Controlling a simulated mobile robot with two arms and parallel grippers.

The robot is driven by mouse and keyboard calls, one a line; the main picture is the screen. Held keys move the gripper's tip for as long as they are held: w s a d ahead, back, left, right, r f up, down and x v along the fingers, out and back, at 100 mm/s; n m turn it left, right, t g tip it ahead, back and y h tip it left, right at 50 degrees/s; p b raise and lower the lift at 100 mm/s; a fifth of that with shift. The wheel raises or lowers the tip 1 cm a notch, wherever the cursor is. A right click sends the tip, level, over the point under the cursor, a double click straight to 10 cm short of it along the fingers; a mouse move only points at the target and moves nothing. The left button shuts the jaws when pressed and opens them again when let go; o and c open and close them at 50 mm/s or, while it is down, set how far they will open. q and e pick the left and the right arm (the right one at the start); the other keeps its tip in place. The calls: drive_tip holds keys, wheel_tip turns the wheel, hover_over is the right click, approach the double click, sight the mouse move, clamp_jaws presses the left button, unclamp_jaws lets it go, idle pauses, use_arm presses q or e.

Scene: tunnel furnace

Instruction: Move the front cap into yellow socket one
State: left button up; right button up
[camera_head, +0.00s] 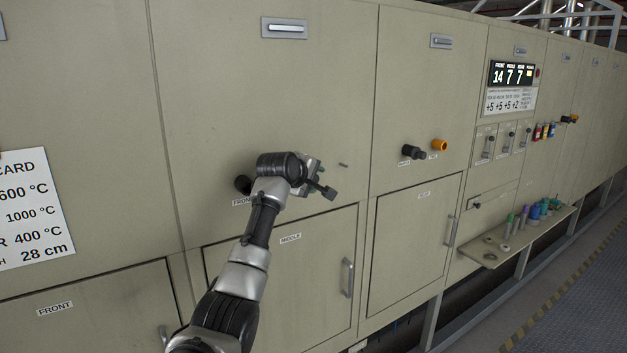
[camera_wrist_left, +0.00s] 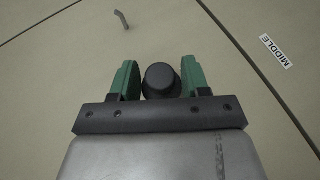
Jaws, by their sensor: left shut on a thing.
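My left gripper (camera_head: 318,180) is in front of the beige furnace wall in the head view. It is shut on a dark round cap. In the left wrist view the cap (camera_wrist_left: 161,80) sits between the two green fingers of the gripper (camera_wrist_left: 160,82). In the head view I cannot clearly tell the cap from the fingers. An orange-yellow socket (camera_head: 439,145) sticks out of the wall to the right, apart from my gripper. Another orange-yellow piece (camera_head: 574,118) is farther right. Which is socket one is not readable. My right gripper is not in view.
A black fitting (camera_head: 242,184) shows left of my wrist, above a FRONT label. Another black fitting (camera_head: 411,151) stands beside the orange-yellow socket. A bent metal pin (camera_head: 343,165) sticks out of the panel. A low shelf (camera_head: 520,243) with several coloured parts is at right.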

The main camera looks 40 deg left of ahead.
use_arm(q)
drive_tip(key=o, duration=1)
drive_tip(key=shift+s, duration=0.1)
drive_tip(key=shift+v, duration=3.45)
